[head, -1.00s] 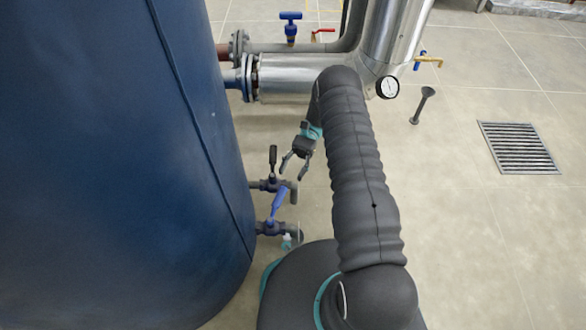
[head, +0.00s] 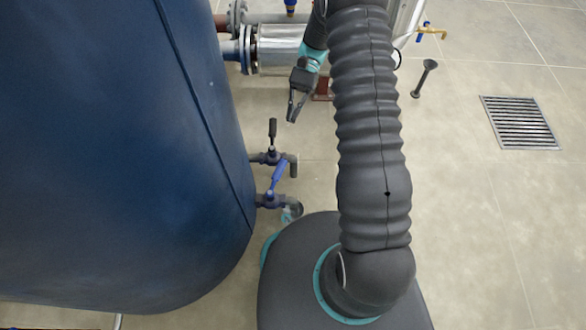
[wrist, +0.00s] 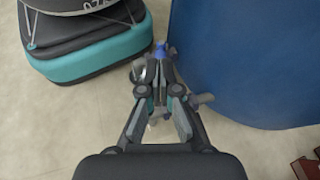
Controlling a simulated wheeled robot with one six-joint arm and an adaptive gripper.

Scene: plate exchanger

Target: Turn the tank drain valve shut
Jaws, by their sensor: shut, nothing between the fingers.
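The big blue tank (head: 110,150) fills the left of the head view and the right of the wrist view (wrist: 255,60). Two small valves stick out from its lower right side. One has an upright black handle (head: 272,128). I cannot tell from a label which is the drain valve. My gripper (head: 291,115) is shut and empty, above and beyond both valves, apart from them. In the wrist view my gripper (wrist: 159,72) partly hides the valves; a blue handle (wrist: 160,48) shows just past the fingertips.
A flanged silver pipe (head: 285,45) runs from the tank behind my gripper. The floor right of my arm is mostly clear.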

